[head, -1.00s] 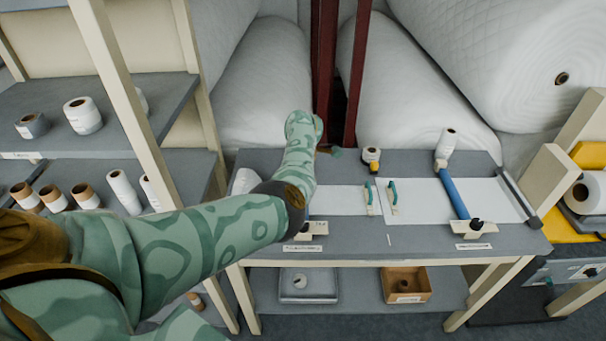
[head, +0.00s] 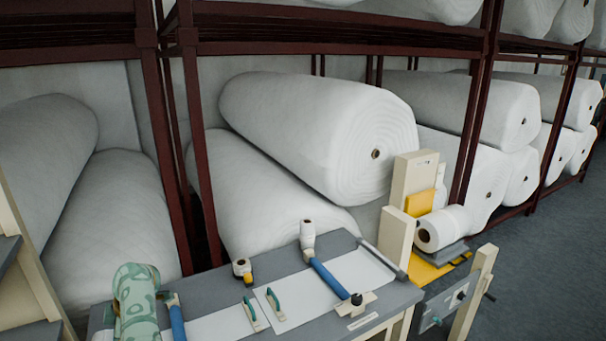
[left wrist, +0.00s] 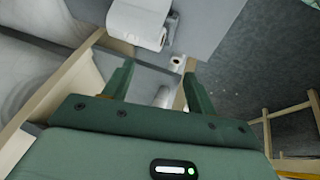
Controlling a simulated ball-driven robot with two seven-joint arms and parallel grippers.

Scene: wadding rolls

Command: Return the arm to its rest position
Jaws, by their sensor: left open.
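My left arm shows at the lower left of the head view as a green patterned forearm over the left end of the grey table (head: 215,300). Its gripper is hidden or too small to make out there. In the left wrist view my left gripper (left wrist: 158,82) has its two green fingers apart, with nothing between them. Below and beyond the fingers are a pale surface and small white rolls (left wrist: 164,97). My right gripper is in neither view.
Two blue bars (head: 328,278) and teal-handled tools (head: 273,299) are on the table. A white roll (head: 307,235) stands at its back edge. A yellow machine (head: 433,268) with a white roll stands to the right. Racks of large wadding rolls (head: 320,130) fill the back.

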